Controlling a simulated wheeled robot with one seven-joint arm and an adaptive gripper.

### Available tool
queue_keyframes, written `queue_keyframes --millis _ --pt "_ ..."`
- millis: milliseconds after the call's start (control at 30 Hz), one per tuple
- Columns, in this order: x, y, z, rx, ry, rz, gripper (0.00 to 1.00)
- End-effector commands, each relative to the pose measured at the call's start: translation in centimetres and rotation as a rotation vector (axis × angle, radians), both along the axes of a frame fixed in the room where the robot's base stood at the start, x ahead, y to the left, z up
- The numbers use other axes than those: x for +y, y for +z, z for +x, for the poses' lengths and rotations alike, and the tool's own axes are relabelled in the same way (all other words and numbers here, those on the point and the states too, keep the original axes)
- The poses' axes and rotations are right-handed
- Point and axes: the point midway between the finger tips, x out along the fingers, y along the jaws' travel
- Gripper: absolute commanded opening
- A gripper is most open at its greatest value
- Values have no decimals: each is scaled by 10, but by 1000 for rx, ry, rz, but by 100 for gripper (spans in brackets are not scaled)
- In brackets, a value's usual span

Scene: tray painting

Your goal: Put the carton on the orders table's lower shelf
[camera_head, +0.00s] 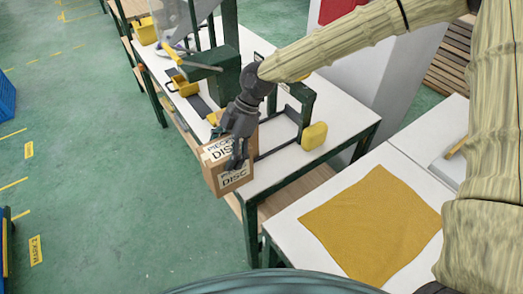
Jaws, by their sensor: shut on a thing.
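The carton (214,177) is a brown box with white labels reading "DISC". It is in the middle of the view, at the left front edge of a white-topped table with dark green legs. My gripper (237,165) is shut on the carton from above, its dark fingers over the labelled side. The table (280,163) has a wooden lower shelf (300,197), partly seen beneath the top. I cannot tell if this is the orders table. The carton appears to overhang the table edge; whether it touches the table cannot be told.
A green frame with a yellow block (314,136) stands on the table, close right of the carton. Another white table with a yellow cloth (370,222) is at the front right. Open green floor (110,190) lies to the left. Blue crates (6,98) are at the left edge.

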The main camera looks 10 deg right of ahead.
Motion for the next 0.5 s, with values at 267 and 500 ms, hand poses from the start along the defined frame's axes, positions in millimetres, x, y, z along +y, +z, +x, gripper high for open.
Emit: queue_keyframes --millis 267,500 --pt "-49 -1 12 0 -3 2 14" --pt "-86 -6 20 1 -4 2 14"
